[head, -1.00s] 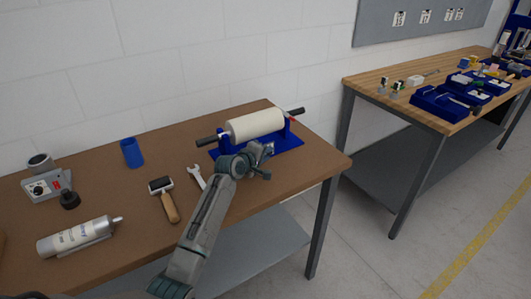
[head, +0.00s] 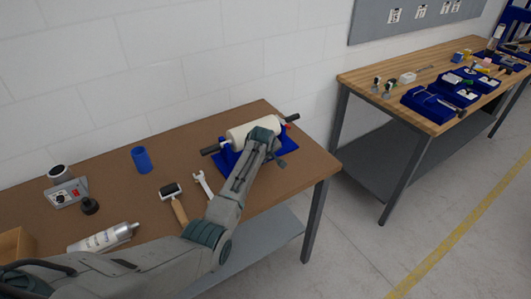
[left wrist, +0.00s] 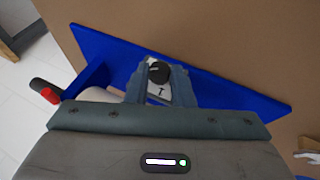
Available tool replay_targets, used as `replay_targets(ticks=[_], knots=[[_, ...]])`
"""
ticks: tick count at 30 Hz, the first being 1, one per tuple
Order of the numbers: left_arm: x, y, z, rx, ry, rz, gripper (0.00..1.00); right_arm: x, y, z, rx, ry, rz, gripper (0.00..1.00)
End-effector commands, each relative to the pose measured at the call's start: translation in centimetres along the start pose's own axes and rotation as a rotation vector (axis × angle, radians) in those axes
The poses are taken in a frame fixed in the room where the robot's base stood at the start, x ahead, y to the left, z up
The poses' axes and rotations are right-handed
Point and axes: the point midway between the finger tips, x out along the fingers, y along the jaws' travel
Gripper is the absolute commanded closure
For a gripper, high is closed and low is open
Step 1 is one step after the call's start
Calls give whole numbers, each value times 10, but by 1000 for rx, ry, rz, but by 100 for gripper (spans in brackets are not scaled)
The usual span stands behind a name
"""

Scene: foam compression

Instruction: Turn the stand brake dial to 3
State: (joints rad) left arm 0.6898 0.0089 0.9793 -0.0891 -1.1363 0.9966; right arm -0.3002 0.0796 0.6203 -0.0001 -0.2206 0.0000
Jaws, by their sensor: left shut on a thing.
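The stand is a blue base (head: 230,158) under a cream roller (head: 240,131) at the right end of the brown table. Its blue plate (left wrist: 230,85) fills the middle of the left wrist view. The brake dial (left wrist: 158,72) is a small black knob on a pale plate with a dark mark below it; I cannot read its setting. My left gripper (left wrist: 161,76) is shut on the dial, one finger on each side. In the head view, my left arm hides the dial and the fingertips. My right gripper is not in view.
A second table (head: 390,80) stands right.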

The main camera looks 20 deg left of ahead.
Motion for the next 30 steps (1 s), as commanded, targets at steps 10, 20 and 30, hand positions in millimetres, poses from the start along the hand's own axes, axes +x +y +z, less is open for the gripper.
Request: replay_targets(ticks=[10, 20, 30], knots=[[8, 8, 3, 125, 0, -300, 100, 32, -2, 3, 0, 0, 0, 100], [10, 12, 4, 206, 0, -495, 100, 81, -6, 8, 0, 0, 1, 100], [8, 15, 3, 245, 0, -593, 100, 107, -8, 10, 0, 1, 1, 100]])
